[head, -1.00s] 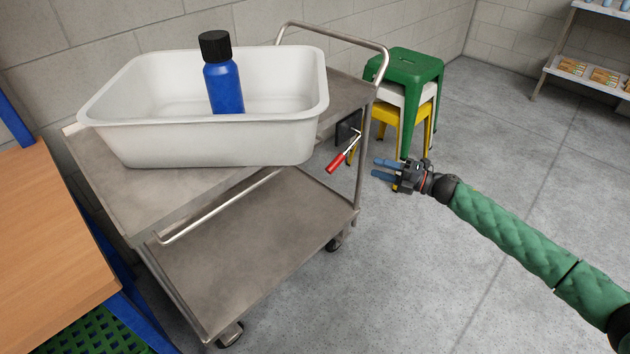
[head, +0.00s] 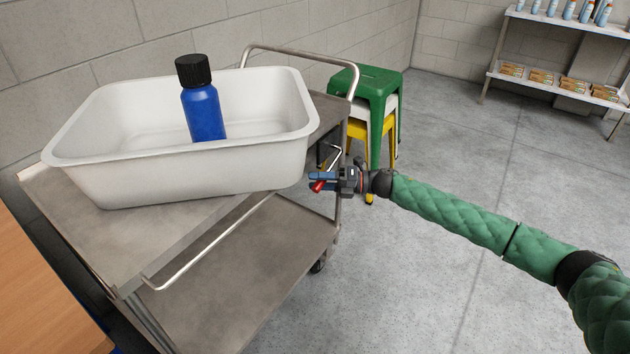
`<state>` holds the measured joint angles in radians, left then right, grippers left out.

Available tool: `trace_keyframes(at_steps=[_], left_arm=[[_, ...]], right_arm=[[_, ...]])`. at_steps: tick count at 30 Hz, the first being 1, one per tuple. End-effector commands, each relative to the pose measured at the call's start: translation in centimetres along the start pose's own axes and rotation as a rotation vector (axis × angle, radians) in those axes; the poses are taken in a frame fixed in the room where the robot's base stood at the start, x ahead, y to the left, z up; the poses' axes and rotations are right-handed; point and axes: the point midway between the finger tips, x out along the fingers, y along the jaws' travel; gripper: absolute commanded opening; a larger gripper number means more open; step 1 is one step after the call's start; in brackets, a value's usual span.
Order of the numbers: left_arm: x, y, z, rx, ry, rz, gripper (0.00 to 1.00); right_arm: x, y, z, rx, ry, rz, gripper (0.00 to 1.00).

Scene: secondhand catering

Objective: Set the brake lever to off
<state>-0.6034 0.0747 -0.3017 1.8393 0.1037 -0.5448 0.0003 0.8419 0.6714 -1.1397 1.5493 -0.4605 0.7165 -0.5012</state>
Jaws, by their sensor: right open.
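The fingers are open and cover part of the grip. I cannot tell whether they touch it. The lever's metal arm (head: 334,156) shows just behind the fingers, and its mount is partly hidden. My left gripper is out of view.
A white tub (head: 190,185) stands on the trolley's top shelf, with a blue bottle (head: 203,112) in it. Stacked stools (head: 372,85) stand behind the trolley. A wooden table (head: 40,290) is at left. The floor at right is clear up to a shelf rack (head: 560,85).

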Motion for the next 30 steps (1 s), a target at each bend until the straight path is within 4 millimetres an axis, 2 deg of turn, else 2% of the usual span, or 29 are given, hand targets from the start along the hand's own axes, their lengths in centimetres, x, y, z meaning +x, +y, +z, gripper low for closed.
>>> trace_keyframes(at_steps=[3, 11, 15, 18, 30], left_arm=[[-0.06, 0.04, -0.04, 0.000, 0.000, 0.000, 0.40], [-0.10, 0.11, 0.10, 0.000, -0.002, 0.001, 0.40], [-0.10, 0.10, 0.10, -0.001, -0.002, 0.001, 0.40], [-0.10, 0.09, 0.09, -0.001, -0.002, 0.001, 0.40], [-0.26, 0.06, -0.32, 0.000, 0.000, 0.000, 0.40]], right_arm=[[0.85, 0.02, 0.02, 0.000, 0.001, 0.000, 0.43], [1.03, -0.01, -0.01, 0.000, 0.000, -0.001, 0.43], [1.03, 0.00, -0.02, 0.000, 0.000, 0.000, 0.16], [1.02, -0.01, -0.02, 0.000, 0.000, -0.001, 0.00], [1.15, 0.73, 0.05, 0.048, -0.011, 0.026, 0.00]])
